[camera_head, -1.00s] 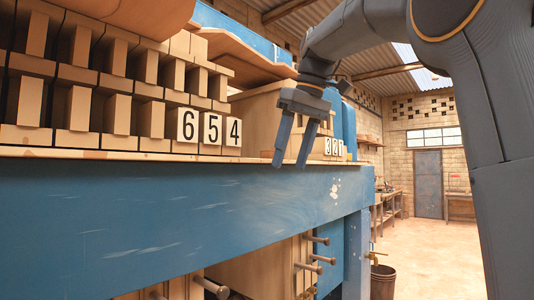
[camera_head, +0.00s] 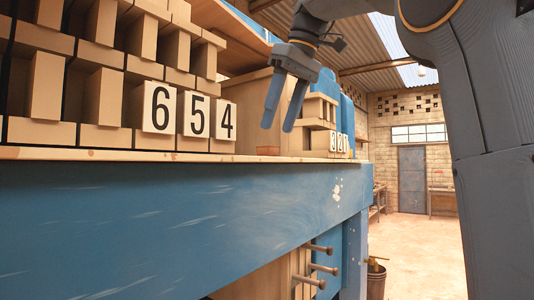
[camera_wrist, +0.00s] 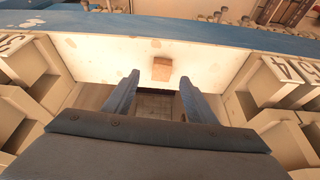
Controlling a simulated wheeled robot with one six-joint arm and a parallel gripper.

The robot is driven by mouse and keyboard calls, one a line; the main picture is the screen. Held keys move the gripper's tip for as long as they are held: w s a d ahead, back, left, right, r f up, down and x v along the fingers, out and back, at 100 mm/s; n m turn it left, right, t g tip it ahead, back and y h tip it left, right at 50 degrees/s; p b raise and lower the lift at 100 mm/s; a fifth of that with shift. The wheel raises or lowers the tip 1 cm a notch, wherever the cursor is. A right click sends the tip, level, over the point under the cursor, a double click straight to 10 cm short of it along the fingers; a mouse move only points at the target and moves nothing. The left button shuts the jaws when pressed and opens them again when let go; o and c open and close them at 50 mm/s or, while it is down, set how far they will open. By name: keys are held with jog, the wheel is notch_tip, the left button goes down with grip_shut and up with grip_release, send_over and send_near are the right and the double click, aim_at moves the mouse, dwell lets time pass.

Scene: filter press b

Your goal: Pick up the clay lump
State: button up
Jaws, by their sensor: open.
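The clay lump is a small orange-brown block (camera_head: 268,151) on the pale wooden ledge, just right of the plate numbered 4. It also shows in the wrist view (camera_wrist: 162,69), lying on the ledge a little beyond my fingertips and slightly right of the middle between them. My gripper (camera_head: 283,128) is open and empty, its two blue-grey fingers pointing down and standing just above the lump in the head view. In the wrist view the fingers (camera_wrist: 158,84) are spread apart, and I see no contact with the lump.
Wooden plates numbered 6, 5, 4 (camera_head: 194,114) stand left of the lump; plates numbered 3, 2, 1 (camera_head: 339,142) stand to its right. A blue beam (camera_head: 180,210) runs below the ledge (camera_head: 120,155). Rods (camera_head: 320,258) stick out lower down. A bucket (camera_head: 377,280) stands on the floor to the right.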

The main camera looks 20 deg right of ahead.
aim_at(264, 151)
jog(key=x, duration=0.3)
jog(key=p+x, duration=0.1)
jog(key=shift+w+a+f, duration=0.1)
jog(key=shift+w+a, duration=0.05)
jog(key=shift+a, duration=0.2)
jog(key=shift+w+f, duration=0.2)
jog(key=shift+f, duration=0.35)
jog(key=c, duration=1.2)
